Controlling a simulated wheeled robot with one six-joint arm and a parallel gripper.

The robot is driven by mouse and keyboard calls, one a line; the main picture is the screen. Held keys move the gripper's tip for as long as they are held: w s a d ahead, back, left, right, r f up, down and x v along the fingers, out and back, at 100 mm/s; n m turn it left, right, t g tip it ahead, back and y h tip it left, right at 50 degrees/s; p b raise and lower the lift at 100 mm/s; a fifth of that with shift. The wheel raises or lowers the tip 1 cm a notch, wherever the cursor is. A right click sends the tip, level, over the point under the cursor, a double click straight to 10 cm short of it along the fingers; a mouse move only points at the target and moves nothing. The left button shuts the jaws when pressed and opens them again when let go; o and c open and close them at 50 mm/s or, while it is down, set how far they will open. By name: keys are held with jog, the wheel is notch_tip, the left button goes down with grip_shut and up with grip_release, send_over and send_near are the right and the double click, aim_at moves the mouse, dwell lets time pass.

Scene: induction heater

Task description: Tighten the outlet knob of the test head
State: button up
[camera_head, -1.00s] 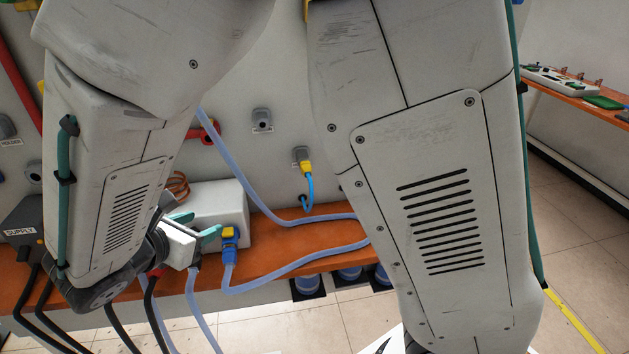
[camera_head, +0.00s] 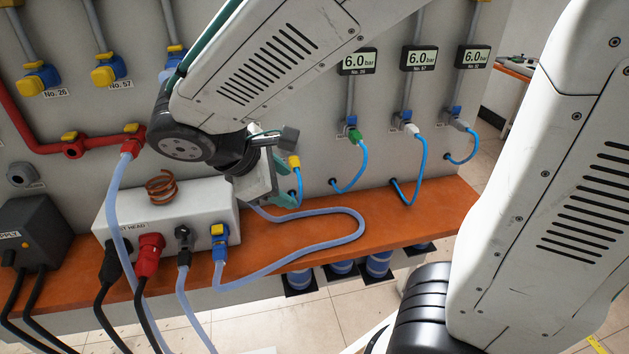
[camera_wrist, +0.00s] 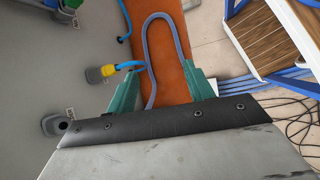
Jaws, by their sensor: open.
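The test head (camera_head: 170,208) is a white box on the orange bench, with a copper coil (camera_head: 160,187) on top. Its front carries black, red and grey plugs and, at the right, a blue fitting (camera_head: 219,247) with a yellow knob (camera_head: 218,231). A clear hose runs from the blue fitting. I cannot read a label that marks the outlet. My gripper (camera_head: 282,180) is open and empty, to the right of the box and above the bench, apart from the yellow knob. In the wrist view its teal fingers (camera_wrist: 163,92) are spread above the bench and hose; the test head is not in that view.
A yellow wall connector (camera_head: 294,162) is close beside my gripper. A looped clear hose (camera_head: 335,215) lies on the orange bench (camera_head: 430,213). The black supply box (camera_head: 35,235) stands left. Red piping (camera_head: 40,146) and pressure displays (camera_head: 420,58) are on the wall.

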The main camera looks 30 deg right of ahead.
jog(key=s+d+r+m+g+y, duration=0.1)
jog(key=s+d+m+y, duration=0.1)
jog(key=s+d+m, duration=0.1)
jog(key=shift+s+d+r+m, duration=0.3)
jog(key=shift+s+m, duration=0.4)
jog(key=shift+s, duration=0.25)
